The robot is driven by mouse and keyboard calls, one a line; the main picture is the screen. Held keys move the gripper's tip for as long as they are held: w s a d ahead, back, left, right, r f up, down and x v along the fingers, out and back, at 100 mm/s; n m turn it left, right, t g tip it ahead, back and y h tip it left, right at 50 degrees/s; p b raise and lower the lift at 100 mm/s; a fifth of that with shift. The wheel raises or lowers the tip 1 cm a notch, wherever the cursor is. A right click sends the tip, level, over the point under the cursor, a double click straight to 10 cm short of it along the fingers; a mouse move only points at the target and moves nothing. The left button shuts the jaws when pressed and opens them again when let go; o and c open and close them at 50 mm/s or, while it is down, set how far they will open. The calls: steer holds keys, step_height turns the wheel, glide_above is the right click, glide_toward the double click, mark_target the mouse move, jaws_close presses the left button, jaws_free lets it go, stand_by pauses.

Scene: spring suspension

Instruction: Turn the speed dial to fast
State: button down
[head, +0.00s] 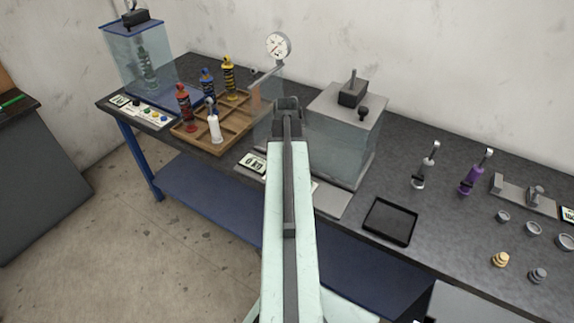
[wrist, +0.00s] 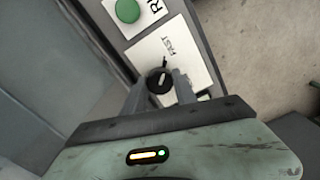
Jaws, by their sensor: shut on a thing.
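The speed dial (wrist: 159,76) is a small dark round knob with a pale mark on it, in the middle of the wrist view. It sits on a white label plate (wrist: 188,60) printed "FAST" just above the knob. The exact aim of the mark is hard to tell. My gripper (wrist: 160,86) is shut on the dial, with one grey finger on each side of it. In the head view my own arm hides the dial and the fingertips.
A green button (wrist: 128,10) lies beyond the plate in the wrist view. In the head view, a clear-walled box with a grey lid (head: 335,110) stands right of my arm. A wooden tray (head: 196,138) with several shock absorbers is left. A black tray (head: 390,222) lies right.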

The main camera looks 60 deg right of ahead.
steer(key=shift+s+a+n, duration=0.1)
steer(key=shift+n, duration=0.5)
steer(key=c, duration=1)
jaws_free()
step_height(320, 180, up, 8)
steer(key=p, duration=0.8)
steer(key=shift+f, duration=0.1)
